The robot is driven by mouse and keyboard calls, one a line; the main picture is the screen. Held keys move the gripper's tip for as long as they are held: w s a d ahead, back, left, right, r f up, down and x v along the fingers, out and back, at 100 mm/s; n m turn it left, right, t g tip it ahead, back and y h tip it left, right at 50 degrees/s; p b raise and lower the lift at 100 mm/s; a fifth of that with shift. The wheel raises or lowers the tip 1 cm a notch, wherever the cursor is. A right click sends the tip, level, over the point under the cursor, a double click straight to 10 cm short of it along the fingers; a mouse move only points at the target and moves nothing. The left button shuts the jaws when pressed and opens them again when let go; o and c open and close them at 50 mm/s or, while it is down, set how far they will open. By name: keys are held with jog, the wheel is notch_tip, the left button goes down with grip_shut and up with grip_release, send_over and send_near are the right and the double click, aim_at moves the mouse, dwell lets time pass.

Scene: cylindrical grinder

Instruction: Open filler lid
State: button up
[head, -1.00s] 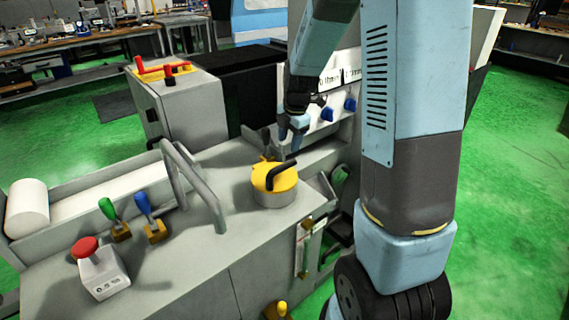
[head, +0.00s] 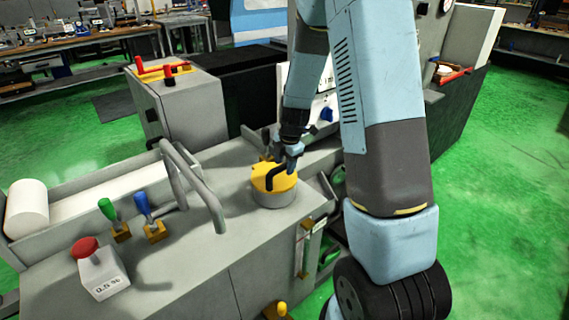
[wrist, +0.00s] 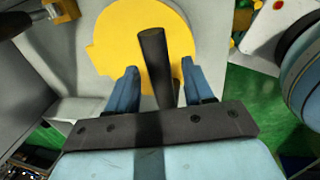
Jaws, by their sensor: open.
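The filler lid (head: 263,182) is a yellow round cap on a short grey cylindrical neck (head: 275,198) on the machine top. A black bent handle (head: 279,172) stands up from it. The lid lies flat on the neck. In the wrist view the yellow lid (wrist: 115,40) fills the upper middle, and its black handle (wrist: 153,60) reaches between my fingers. My gripper (head: 292,160) is at the handle, over the lid's right back side. In the wrist view my gripper (wrist: 158,75) is open, with one blue finger on each side of the handle and gaps visible.
A grey tubular rail (head: 195,185) arches up left of the lid. Green (head: 108,210) and blue (head: 145,206) levers and a red button box (head: 98,268) stand farther left. A grey cabinet (head: 190,110) with red handles stands behind.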

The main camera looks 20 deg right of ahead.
jog(key=shift+c, duration=0.5)
grip_shut()
